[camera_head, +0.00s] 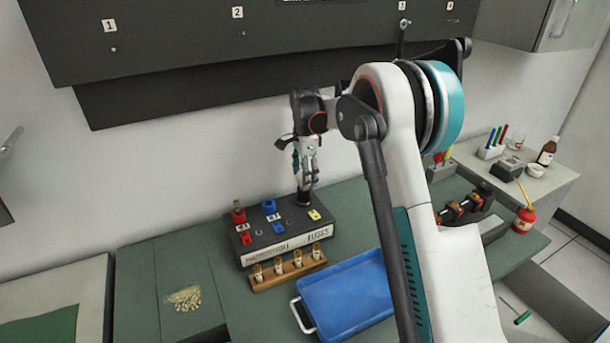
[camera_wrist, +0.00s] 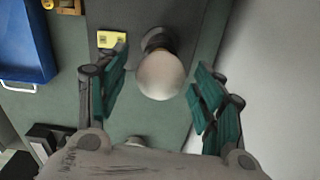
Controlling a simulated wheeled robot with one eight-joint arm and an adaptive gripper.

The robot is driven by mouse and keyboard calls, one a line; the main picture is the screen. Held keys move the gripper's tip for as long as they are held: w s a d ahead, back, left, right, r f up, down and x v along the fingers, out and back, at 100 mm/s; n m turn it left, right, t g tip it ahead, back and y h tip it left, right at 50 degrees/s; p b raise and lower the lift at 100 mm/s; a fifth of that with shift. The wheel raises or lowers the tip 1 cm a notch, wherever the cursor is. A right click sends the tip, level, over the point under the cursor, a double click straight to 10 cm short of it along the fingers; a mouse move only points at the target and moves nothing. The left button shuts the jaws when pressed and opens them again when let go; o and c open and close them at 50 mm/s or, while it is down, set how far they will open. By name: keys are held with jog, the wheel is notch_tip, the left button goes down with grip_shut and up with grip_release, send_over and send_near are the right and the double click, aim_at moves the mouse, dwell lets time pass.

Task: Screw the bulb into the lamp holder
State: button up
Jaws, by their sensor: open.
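The round white bulb (camera_wrist: 161,76) shows in the wrist view between the two teal-padded fingers of my gripper (camera_wrist: 158,84), with a gap on each side. Its base end points into the dark round lamp holder (camera_wrist: 157,38). How deep the base sits there cannot be told. In the head view, my gripper (camera_head: 306,172) hangs down over the black lamp holder (camera_head: 303,198) at the back right of the fuse box (camera_head: 275,238). The bulb cannot be made out in that view. My gripper is open.
The box top carries a yellow fuse (camera_head: 314,215), red fuse pieces (camera_head: 239,213) and a blue one (camera_head: 269,206). A wooden rack of small bulbs or fuses (camera_head: 288,275) stands in front. A blue tray (camera_head: 345,295) lies nearby. The wall is close behind my gripper.

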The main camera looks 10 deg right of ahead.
jog(key=n, duration=0.8)
jog(key=shift+w+a+n, duration=0.1)
jog(key=shift+n, duration=0.3)
jog(key=c, duration=1.1)
jog(key=m, duration=0.8)
jog(key=shift+b, duration=0.35)
jog(key=m, duration=0.4)
jog(key=shift+s, duration=0.2)
jog(key=m, duration=0.4)
